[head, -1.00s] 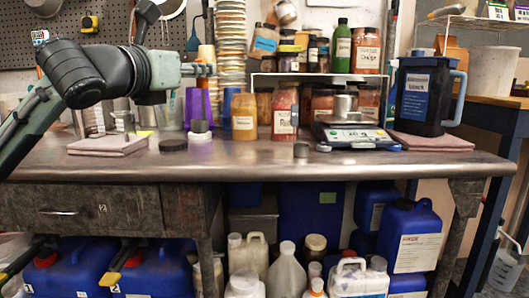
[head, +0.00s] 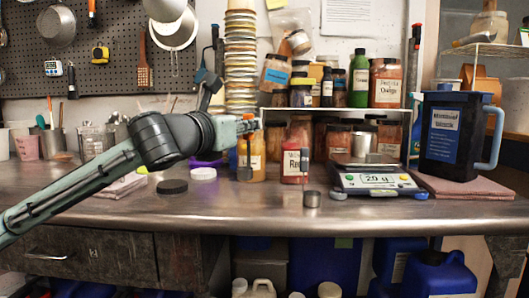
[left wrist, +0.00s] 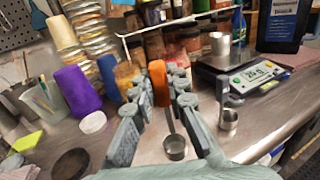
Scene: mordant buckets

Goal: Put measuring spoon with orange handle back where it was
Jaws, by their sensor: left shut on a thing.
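The measuring spoon with the orange handle (left wrist: 175,149) hangs from my left gripper (left wrist: 158,92) in the left wrist view. The gripper's pads are shut on the orange handle, and the small metal cup hangs below, above the bench. In the head view, my left gripper (head: 249,125) is in front of a yellow-orange jar (head: 256,160), with the spoon (head: 245,172) hanging down before it. Another measuring spoon with a dark handle stands on the bench to the right (head: 311,198); it also shows in the left wrist view (left wrist: 228,119). My right gripper is not in view.
A scale (head: 375,180) with a metal cup on it stands right of the jars. A dark blue pitcher (head: 452,135) is farther right. A black lid (head: 172,187) and a white lid (head: 203,173) lie to the left. The bench's front strip (head: 250,212) is clear.

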